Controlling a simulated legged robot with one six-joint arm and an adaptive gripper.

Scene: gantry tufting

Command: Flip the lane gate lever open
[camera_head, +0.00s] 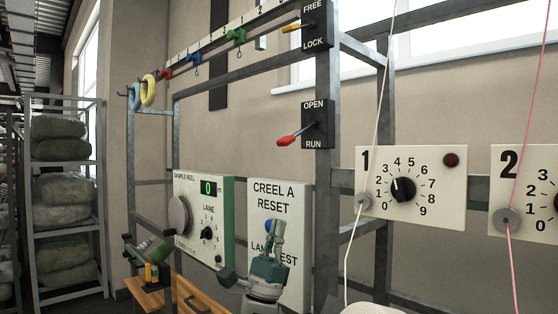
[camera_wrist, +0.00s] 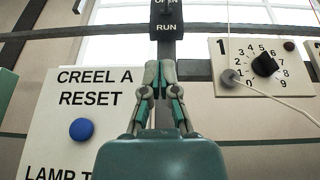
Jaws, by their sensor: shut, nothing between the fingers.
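The lever with a red handle (camera_head: 288,140) sticks out to the left from a black plate (camera_head: 318,110) marked OPEN at the top and RUN at the bottom. It tilts slightly down, its tip nearer the RUN end. The plate is on an upright grey post. The wrist view shows the lower part of this plate (camera_wrist: 167,27) at the top, but I cannot make out the red handle there. My gripper (camera_head: 278,222) points up in front of the CREEL A RESET panel, below the lever and apart from it. Its fingers (camera_wrist: 160,66) are together and empty.
A yellow-handled lever (camera_head: 291,27) on a FREE/LOCK plate is above. The CREEL A RESET panel (camera_head: 293,199) has a blue button (camera_wrist: 81,129). Right are numbered dial panels (camera_head: 435,170) with threads running past. Left is a SAMPLE REEL box (camera_head: 222,220).

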